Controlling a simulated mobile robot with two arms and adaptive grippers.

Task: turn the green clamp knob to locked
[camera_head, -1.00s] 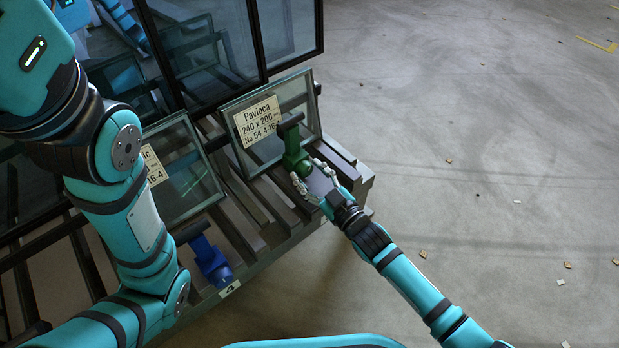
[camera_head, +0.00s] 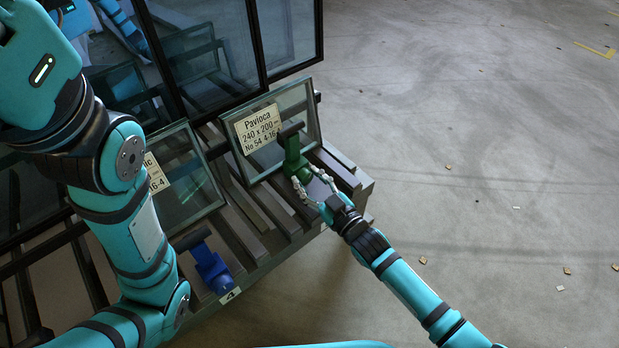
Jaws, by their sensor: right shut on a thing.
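The green clamp knob (camera_head: 297,168) is at the front of a green clamp (camera_head: 292,148), whose dark bar lies against the lower right of a small framed glass pane (camera_head: 311,113) labelled "Pavioca". My right gripper (camera_head: 307,177) comes in from the lower right and is shut on the knob, one finger on each side of its front end. The fingers hide part of the knob, and I cannot read any lock mark. My left arm fills the left side of the view, but its gripper is out of view.
A blue clamp (camera_head: 212,270) stands nearer on the slatted dark rack (camera_head: 240,228), by a tag marked 4. A second framed pane (camera_head: 191,182) leans left of the labelled one. Large dark glass panels (camera_head: 290,35) stand behind. Grey floor (camera_head: 480,150) to the right is mostly open.

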